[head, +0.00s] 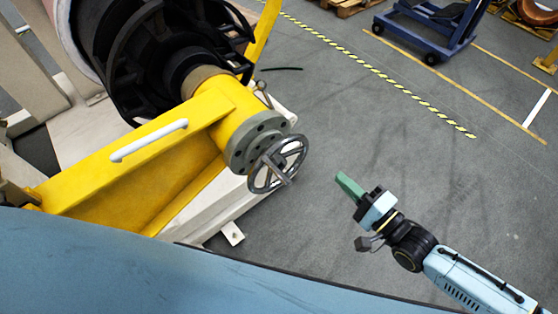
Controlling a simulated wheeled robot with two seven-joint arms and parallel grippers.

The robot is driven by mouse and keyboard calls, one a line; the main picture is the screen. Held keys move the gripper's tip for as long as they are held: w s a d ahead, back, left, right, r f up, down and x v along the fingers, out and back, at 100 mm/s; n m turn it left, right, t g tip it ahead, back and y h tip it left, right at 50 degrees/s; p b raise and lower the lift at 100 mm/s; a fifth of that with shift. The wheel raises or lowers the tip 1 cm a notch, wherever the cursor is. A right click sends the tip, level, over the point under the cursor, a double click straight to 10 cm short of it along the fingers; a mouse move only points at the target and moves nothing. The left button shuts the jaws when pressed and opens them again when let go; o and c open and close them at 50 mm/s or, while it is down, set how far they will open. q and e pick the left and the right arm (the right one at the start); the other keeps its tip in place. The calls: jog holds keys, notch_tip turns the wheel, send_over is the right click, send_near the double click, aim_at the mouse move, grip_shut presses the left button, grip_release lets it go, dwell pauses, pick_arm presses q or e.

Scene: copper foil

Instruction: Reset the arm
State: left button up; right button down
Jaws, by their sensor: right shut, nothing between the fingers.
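My right arm reaches in from the lower right. Its right gripper (349,185), with green fingers, is shut and empty over the grey floor. It is apart from the grey handwheel (278,165), which is to its left on the yellow machine arm (150,155). My left gripper is not in view.
The yellow arm carries a white handle (149,140) and a black spoked hub (150,40) on a pale base frame. A blue cart (430,28) stands at the top right. Yellow-black tape (375,72) crosses the floor. The floor around my right gripper is clear.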

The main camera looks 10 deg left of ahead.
jog(key=shift+v, duration=1.15)
